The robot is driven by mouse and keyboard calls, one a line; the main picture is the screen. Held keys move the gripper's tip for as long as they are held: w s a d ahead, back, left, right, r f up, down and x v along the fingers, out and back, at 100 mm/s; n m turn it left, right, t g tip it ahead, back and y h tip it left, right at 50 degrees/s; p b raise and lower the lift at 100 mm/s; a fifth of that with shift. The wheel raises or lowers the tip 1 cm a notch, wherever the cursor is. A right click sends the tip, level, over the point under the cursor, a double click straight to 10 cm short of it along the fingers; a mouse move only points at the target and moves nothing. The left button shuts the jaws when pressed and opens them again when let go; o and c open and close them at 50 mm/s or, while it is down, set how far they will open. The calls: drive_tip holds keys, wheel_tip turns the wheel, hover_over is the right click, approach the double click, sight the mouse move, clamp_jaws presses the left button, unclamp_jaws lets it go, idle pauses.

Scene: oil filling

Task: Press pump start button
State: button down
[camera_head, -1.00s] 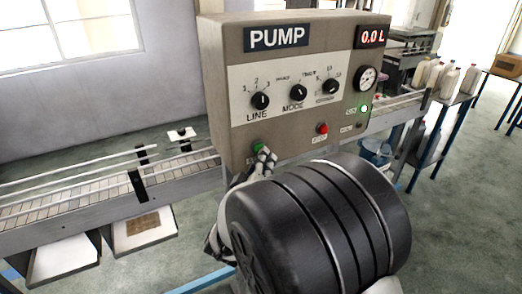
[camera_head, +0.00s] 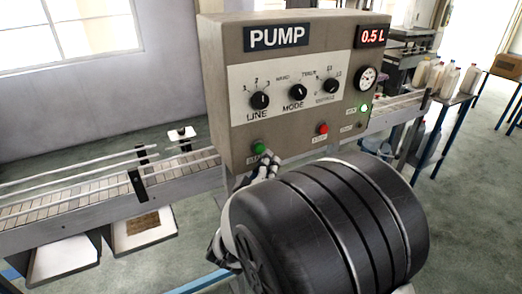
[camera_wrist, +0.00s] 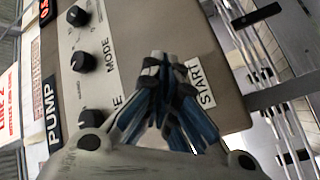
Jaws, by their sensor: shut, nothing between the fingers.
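The grey pump panel (camera_head: 222,110) faces me with its PUMP sign and a red display (camera_head: 372,36) reading 0.5 L. The green start button (camera_head: 258,147) is at its lower left and is uncovered in the head view. My gripper (camera_head: 270,161) is shut and empty, its tips just below and right of the button. I cannot tell whether they touch the panel. In the wrist view the shut fingers (camera_wrist: 168,66) point at the panel beside the START label (camera_wrist: 202,84), and the button is hidden behind them.
A red button (camera_head: 323,128), several black knobs, a gauge (camera_head: 366,78) and a lit green lamp (camera_head: 364,108) are on the panel. A conveyor (camera_head: 90,192) runs behind it. White bottles (camera_head: 447,78) stand on a table at the right.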

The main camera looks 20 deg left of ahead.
drive_tip(key=s+d, duration=0.3)
drive_tip(key=shift+s+d, duration=0.1)
drive_tip(key=shift+d, duration=0.3)
idle(0.3)
idle(0.6)
drive_tip(key=s+d+r+m+g+y, duration=0.1)
drive_tip(key=d+r+m+g, duration=0.15)
drive_tip(key=d, duration=0.35)
drive_tip(key=s+d+r+m+g+y, duration=0.1)
drive_tip(key=s+d+m+g+y, duration=0.1)
drive_tip(key=d+g, duration=0.3)
drive_tip(key=s+d+f+m+g+h, duration=0.2)
drive_tip(key=s+d+m+g, duration=0.1)
drive_tip(key=s+d, duration=0.6)
drive_tip(key=s+d+f+m+g+h, duration=0.2)
drive_tip(key=s+d+f+m+g, duration=0.1)
drive_tip(key=s+d, duration=0.7)
drive_tip(key=s, duration=0.4)
drive_tip(key=shift+g, duration=0.35)
